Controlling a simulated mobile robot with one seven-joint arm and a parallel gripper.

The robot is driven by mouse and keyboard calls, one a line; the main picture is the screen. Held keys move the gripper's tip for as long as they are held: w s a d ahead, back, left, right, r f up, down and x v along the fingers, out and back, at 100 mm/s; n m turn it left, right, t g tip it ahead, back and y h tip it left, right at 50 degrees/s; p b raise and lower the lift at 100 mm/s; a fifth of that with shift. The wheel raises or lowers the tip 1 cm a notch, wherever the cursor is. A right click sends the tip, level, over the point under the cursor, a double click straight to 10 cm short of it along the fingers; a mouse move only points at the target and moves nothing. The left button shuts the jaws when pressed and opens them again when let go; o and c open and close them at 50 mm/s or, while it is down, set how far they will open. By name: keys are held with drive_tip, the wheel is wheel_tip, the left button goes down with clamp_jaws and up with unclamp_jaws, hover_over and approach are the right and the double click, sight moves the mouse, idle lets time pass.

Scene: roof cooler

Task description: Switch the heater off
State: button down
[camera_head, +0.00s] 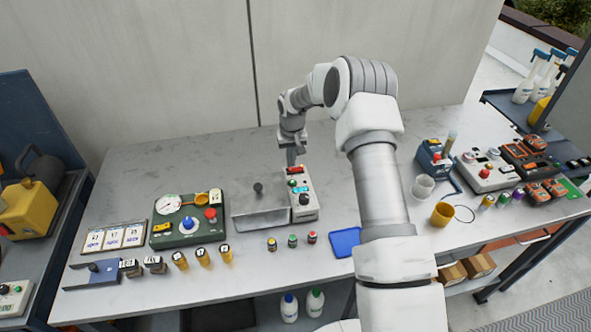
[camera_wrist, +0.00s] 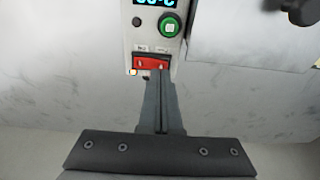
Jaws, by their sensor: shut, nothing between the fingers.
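A grey control box (camera_head: 308,205) with a metal tank (camera_head: 262,216) attached at its left stands mid-table; I take it as the heater. In the wrist view, its panel (camera_wrist: 128,38) shows a lit blue display (camera_wrist: 154,2) reading in °C, a green button (camera_wrist: 169,26) and a red rocker switch (camera_wrist: 150,63). A small light (camera_wrist: 132,72) glows orange beside the switch. My gripper (camera_wrist: 159,76) is shut and empty, fingertips at the switch's edge and covering part of it. I cannot tell whether they touch it. In the head view, my gripper (camera_head: 291,163) points down at the box's far end.
A green device (camera_head: 187,237) with a dial and knobs stands left of the tank. The table behind the box is clear.

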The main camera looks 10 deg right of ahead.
sight(291, 170)
drive_tip(key=shift+f+b, duration=0.55)
drive_tip(key=shift+f, duration=0.15)
drive_tip(key=shift+r+p, duration=1.35)
drive_tip(key=shift+r, duration=2.2)
